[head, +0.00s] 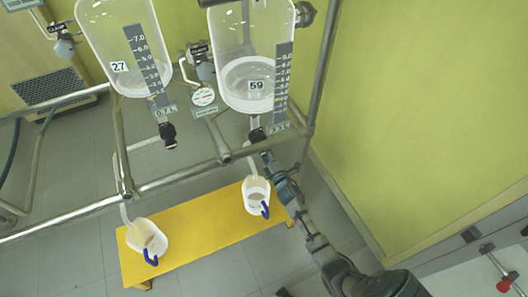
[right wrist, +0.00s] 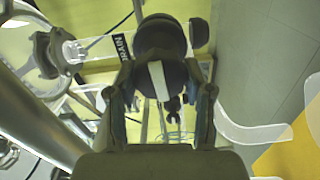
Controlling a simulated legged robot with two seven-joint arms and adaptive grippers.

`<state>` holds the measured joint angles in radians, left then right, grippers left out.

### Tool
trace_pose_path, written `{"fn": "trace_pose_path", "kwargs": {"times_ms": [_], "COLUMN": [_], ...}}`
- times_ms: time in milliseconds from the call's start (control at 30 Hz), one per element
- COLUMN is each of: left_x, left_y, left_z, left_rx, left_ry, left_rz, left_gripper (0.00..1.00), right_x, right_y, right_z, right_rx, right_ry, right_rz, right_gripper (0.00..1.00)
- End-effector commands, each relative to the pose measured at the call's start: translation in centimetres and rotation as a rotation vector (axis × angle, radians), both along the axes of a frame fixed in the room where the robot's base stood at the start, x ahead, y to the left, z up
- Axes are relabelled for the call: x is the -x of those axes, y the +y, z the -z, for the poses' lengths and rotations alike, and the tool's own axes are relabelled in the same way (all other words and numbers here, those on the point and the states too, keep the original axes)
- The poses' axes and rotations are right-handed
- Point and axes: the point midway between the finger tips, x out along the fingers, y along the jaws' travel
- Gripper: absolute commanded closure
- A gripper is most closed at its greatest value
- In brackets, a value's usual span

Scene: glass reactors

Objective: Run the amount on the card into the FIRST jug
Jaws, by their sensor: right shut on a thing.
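Two glass vessels hang on a metal frame in the head view: the left vessel (head: 118,45) is marked 27, the right vessel (head: 240,50) 59. Each has a grey scale and a small card below; the left card (head: 166,111) seems to read 0.7 L, the right card (head: 279,128) 2.3, its last sign unclear. The right vessel holds pale liquid. My right gripper (head: 268,158) is under it, shut on the dark drain handle (right wrist: 160,38), which has a white stripe. A left jug (head: 147,238) and right jug (head: 257,197), both white with blue handles, stand below. My left gripper is out of view.
The jugs stand on a yellow bench (head: 190,232). A DRAIN label (right wrist: 122,46) shows beside the handle. A green wall (head: 430,120) closes the right side.

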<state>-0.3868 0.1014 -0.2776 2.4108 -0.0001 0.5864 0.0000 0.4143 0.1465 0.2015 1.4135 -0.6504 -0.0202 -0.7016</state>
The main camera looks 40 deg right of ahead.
Motion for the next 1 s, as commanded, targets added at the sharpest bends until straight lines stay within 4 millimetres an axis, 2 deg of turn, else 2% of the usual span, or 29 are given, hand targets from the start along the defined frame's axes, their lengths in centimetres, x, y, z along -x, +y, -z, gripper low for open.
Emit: {"fn": "trace_pose_path", "kwargs": {"times_ms": [33,233,267,333,367,733,867,1000], "left_x": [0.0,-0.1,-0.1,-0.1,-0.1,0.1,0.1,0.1], "left_y": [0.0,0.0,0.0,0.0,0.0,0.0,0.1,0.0], "left_z": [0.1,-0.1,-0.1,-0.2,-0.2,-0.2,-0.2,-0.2], "left_rx": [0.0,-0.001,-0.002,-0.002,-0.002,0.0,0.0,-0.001], "left_ry": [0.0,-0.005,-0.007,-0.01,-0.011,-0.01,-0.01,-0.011], "left_rz": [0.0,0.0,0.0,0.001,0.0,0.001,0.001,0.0], "left_gripper": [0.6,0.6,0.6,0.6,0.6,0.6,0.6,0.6], "right_x": [0.3,0.3,0.3,0.3,0.3,0.6,2.5,5.6], "right_y": [-0.5,-0.5,-0.5,-0.5,-0.5,0.0,0.4,1.1], "right_z": [0.5,0.6,0.6,0.5,0.5,0.3,0.4,0.5], "right_rx": [-0.001,0.0,0.0,0.0,0.0,0.002,0.001,-0.001], "right_ry": [0.011,0.013,0.013,0.011,0.011,0.006,0.007,0.007], "right_rz": [0.01,0.011,0.011,0.01,0.009,0.003,0.003,0.003], "right_gripper": [0.84,0.84,0.44,0.27,0.24,0.24,0.24,0.24]}}
